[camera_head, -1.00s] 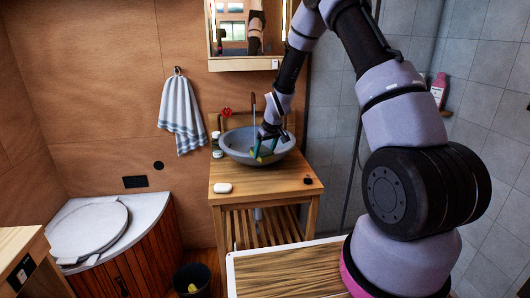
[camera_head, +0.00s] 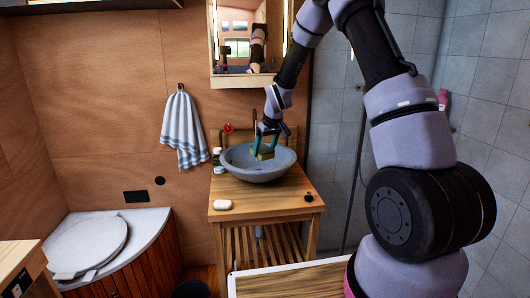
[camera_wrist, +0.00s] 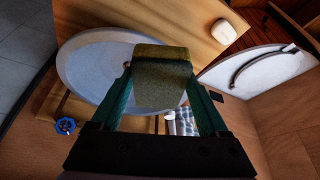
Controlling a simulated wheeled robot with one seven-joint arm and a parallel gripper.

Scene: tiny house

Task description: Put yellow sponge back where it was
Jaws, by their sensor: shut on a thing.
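The yellow sponge (camera_wrist: 162,80) is held between the two green fingers of my gripper (camera_wrist: 160,90) in the wrist view; its top looks olive-green. In the head view the sponge (camera_head: 266,153) shows small and yellowish at the tips of my gripper (camera_head: 267,142), over the bowl of the grey round sink (camera_head: 240,172). The sink (camera_wrist: 85,65) lies behind the sponge in the wrist view. I cannot tell whether the sponge touches the bowl.
The sink stands on a wooden washstand (camera_head: 265,205). A white soap bar (camera_head: 222,205) and a small black item (camera_head: 308,198) lie on its top. Small jars (camera_head: 217,158) stand left of the sink. A mirror cabinet (camera_head: 240,82) and a striped towel (camera_head: 184,130) hang behind.

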